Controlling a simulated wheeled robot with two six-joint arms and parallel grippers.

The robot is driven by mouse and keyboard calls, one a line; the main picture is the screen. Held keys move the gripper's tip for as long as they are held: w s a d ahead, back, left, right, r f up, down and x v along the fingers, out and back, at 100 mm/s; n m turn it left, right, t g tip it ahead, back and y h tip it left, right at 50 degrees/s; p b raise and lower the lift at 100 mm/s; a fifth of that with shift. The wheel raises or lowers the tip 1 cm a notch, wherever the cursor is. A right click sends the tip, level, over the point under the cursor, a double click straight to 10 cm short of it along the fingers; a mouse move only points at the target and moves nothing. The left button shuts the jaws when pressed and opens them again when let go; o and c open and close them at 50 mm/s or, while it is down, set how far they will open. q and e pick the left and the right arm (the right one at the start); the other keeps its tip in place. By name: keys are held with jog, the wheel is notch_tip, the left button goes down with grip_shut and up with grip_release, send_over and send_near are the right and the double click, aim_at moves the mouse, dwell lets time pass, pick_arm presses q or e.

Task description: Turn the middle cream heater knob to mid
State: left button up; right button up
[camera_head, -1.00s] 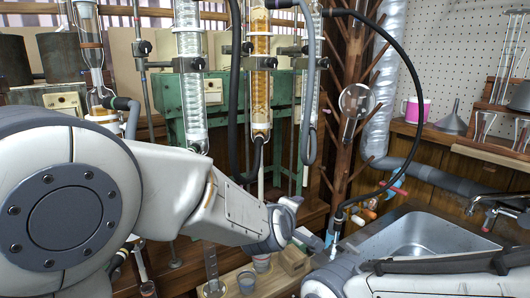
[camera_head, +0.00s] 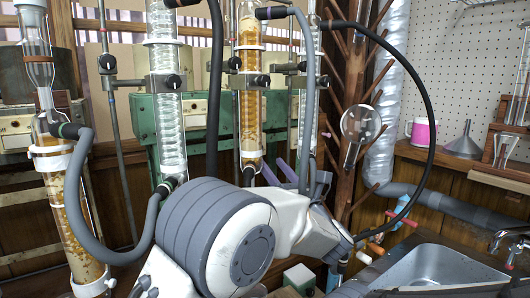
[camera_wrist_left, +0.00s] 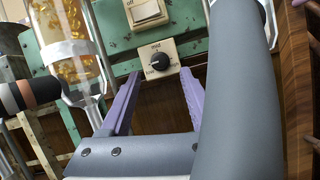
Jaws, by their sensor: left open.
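In the left wrist view a dark round knob (camera_wrist_left: 160,62) sits on a cream plate (camera_wrist_left: 148,70) marked "mid" at its top, fixed to a green panel. Its pointer seems to lie toward the left, "low" side, but it is small. My left gripper (camera_wrist_left: 160,78) is open. Its two purple fingers point at the plate, one on each side below the knob, apparently short of it. In the head view the purple fingers (camera_head: 279,168) show behind hoses, and my arm hides the knob. My right gripper is out of view.
A cream switch (camera_wrist_left: 148,12) marked "off" is above the knob. A glass column with amber packing (camera_wrist_left: 70,30) stands close on the left, and a thick grey hose (camera_wrist_left: 240,70) crosses close on the right. The sink (camera_head: 445,268) is at right.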

pick_arm(q)
jog(key=x, duration=0.5)
jog(key=shift+w+a+p, duration=0.15)
jog(key=shift+w+p, duration=0.05)
jog(key=shift+p, duration=0.1)
